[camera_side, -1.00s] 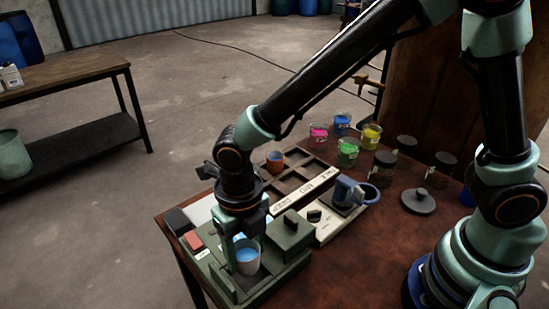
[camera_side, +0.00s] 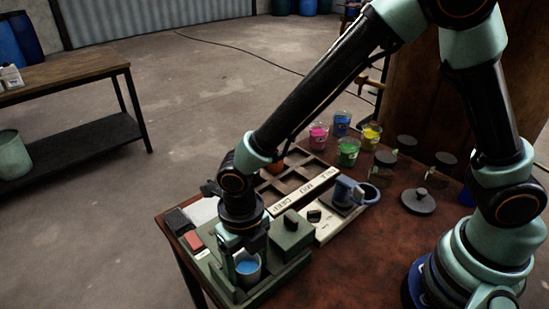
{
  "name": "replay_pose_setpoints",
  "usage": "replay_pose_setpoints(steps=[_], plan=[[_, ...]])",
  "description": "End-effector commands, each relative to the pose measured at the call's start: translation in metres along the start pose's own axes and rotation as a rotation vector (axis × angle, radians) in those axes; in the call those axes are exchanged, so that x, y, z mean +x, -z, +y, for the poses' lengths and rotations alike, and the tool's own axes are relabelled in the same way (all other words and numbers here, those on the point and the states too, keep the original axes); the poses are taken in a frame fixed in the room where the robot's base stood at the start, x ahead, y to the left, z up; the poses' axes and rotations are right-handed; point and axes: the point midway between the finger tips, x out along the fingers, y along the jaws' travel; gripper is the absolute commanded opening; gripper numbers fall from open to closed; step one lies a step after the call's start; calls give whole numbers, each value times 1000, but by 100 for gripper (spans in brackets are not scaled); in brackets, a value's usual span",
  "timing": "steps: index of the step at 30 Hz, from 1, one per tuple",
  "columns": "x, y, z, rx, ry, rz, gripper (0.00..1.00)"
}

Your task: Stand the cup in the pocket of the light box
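The pale cup (camera_side: 248,275) with blue liquid in it is at the front of the green light box (camera_side: 281,273), on the table's near left corner. My gripper (camera_side: 246,262) points down, with its fingers on either side of the cup, and appears shut on it. The cup is upright and low over the open part of the box. The pocket is hidden behind the cup and fingers, so I cannot tell whether the cup's base touches its floor.
A raised dark green block (camera_side: 290,236) stands on the box just right of my gripper. A divided tray (camera_side: 314,168) and a blue-grey mug-like device (camera_side: 347,191) lie behind. Several paint jars (camera_side: 347,152) and a grey lid (camera_side: 419,201) stand farther back.

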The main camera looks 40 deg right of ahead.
Motion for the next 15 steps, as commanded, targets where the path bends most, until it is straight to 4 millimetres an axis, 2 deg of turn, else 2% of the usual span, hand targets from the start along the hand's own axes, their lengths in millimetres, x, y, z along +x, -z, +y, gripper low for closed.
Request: replay_pose_setpoints(steps=[4,7,15], plan=[[-4,0,0,0,-1,-1,74],[-15,-1,1,0,-3,-3,74],[-70,-1,1,0,-5,-6,74]])
